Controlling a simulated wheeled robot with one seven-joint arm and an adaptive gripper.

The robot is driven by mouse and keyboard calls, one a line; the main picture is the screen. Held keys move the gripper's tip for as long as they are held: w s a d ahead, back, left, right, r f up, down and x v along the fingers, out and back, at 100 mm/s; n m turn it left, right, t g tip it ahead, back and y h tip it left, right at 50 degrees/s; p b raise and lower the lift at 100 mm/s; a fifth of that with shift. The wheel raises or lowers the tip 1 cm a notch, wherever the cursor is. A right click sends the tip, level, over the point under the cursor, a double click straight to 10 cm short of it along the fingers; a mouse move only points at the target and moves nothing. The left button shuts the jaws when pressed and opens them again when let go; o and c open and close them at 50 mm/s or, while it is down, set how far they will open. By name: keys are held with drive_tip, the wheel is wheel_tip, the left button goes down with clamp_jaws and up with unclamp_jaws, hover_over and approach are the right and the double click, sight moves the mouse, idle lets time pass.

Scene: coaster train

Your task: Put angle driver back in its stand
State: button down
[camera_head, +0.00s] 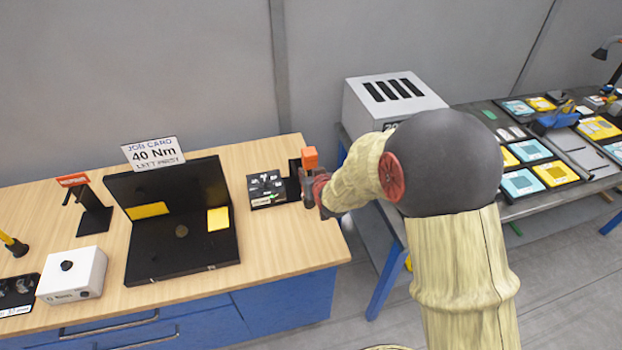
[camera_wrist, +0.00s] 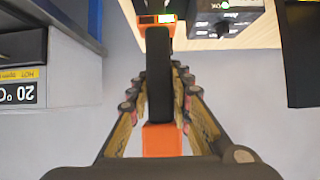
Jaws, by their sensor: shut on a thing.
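My gripper (camera_head: 322,190) is at the right end of the wooden bench, its front partly hidden by my arm. It is shut on the angle driver, whose orange end (camera_head: 309,158) shows above the fingers in the head view. In the wrist view my gripper (camera_wrist: 160,100) has a finger on each side of the driver's black grip (camera_wrist: 159,70). Orange parts show beyond and below the grip. A black stand (camera_head: 93,212) with a red sign is at the bench's left, apart from the driver. I cannot tell whether it is the driver's own stand.
An open black case (camera_head: 182,255) lies mid-bench, with a job card (camera_head: 153,153) behind it. A small dark panel (camera_head: 266,188) is left of my gripper. A white box (camera_head: 72,276) is at front left. A grey vented box (camera_head: 392,100) stands on the right table.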

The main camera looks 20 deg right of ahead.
drive_tip(key=shift+w+r, duration=0.15)
drive_tip(key=shift+w, duration=0.4)
drive_tip(key=shift+w+r, duration=0.15)
drive_tip(key=shift+w, duration=0.4)
drive_tip(key=w+b, duration=0.3)
drive_tip(key=w, duration=0.7)
idle(3.5)
drive_tip(key=shift+w+r+b, duration=0.1)
drive_tip(key=shift+b, duration=0.3)
idle(0.7)
drive_tip(key=shift+f+b, duration=0.5)
drive_tip(key=shift+f, duration=0.05)
idle(0.8)
